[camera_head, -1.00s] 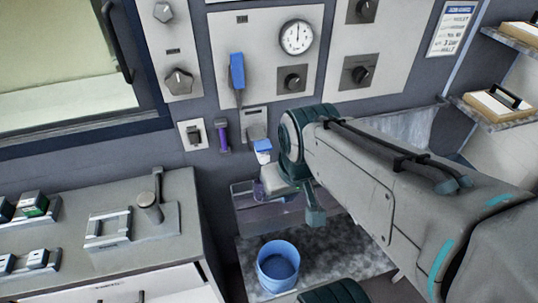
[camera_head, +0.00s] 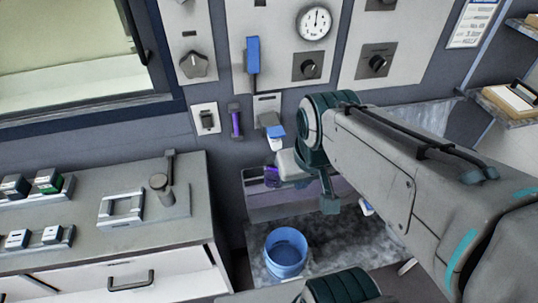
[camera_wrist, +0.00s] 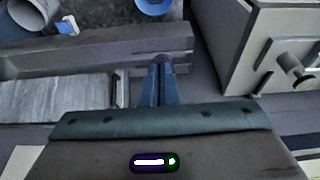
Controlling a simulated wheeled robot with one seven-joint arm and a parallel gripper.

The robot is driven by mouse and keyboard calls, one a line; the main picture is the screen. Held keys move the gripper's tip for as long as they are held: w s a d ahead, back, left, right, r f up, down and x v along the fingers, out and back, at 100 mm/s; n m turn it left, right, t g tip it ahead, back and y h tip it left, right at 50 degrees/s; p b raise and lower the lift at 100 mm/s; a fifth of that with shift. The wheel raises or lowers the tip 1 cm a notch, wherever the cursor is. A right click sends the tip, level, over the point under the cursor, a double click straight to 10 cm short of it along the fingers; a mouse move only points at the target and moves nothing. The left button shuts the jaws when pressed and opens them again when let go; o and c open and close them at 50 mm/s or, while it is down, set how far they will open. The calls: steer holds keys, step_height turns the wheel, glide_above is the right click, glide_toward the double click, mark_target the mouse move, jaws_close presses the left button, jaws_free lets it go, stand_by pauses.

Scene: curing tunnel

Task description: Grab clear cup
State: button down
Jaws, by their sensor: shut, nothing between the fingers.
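I cannot make out a clear cup for certain in either view. A pale round vessel (camera_wrist: 30,14) is cut off at the top left of the wrist view; I cannot tell whether it is clear. My gripper (camera_wrist: 161,66) is shut and empty in the wrist view. Its fingers show against the edge of a grey trough, apart from the pale vessel. In the head view my arm hides most of my gripper, low in front of the wall panel.
A blue bucket (camera_head: 286,254) stands on a mottled surface below the grey trough (camera_head: 285,207). A small white and blue object (camera_head: 367,207) lies to its right. A cabinet (camera_head: 110,245) with a lever stands at left. Blue and white fittings (camera_head: 275,136) hang on the wall.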

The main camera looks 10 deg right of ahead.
steer(key=c, duration=1.7)
jaws_free()
steer(key=o, duration=0.5)
steer(key=shift+w+f, duration=0.15)
steer(key=shift+f, duration=0.1)
steer(key=o, duration=0.8)
steer(key=shift+w+d+f+m+h+b, duration=0.1)
steer(key=shift+w+f+m+h+b, duration=0.4)
steer(key=shift+w+f+m+b, duration=0.5)
steer(key=shift+o, duration=0.2)
steer(key=m+t+h+b, duration=0.2)
steer(key=m+h+b, duration=0.2)
steer(key=m+b, duration=0.35)
glide_toward(273, 173)
steer(key=w, duration=0.1)
steer(key=shift+n, duration=0.25)
steer(key=x, duration=0.9)
steer(key=a+x, duration=0.1)
steer(key=x, duration=0.4)
steer(key=shift+f, duration=0.2)
